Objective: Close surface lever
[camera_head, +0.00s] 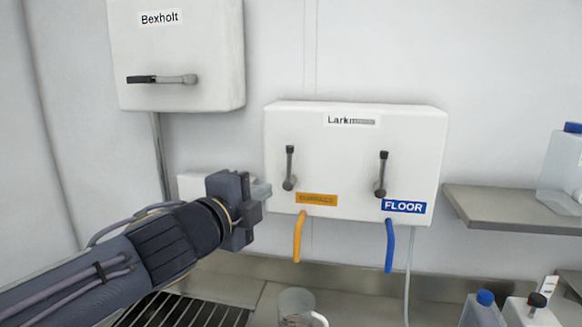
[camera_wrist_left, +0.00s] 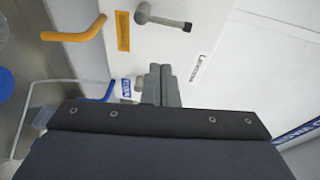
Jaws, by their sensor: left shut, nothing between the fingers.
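The white Larkm… box (camera_head: 355,120) hangs on the wall and carries two levers. The surface lever (camera_head: 290,168) is on the left, above the orange label (camera_head: 316,199), with its dark-tipped handle pointing up. The floor lever (camera_head: 382,174) is on the right, above the blue FLOOR label (camera_head: 404,206), also pointing up. My left gripper (camera_head: 262,190) is shut and empty, left of the surface lever and apart from it in the picture. In the left wrist view, the surface lever (camera_wrist_left: 165,18) shows beyond the shut fingertips (camera_wrist_left: 161,70). My right gripper is out of view.
An orange spout (camera_head: 299,236) and a blue spout (camera_head: 389,246) hang below the box. A Bexholt box (camera_head: 185,50) with its own lever is at upper left. A clear jug (camera_head: 297,303) stands below. A shelf (camera_head: 512,209) and bottles (camera_head: 484,310) are at right.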

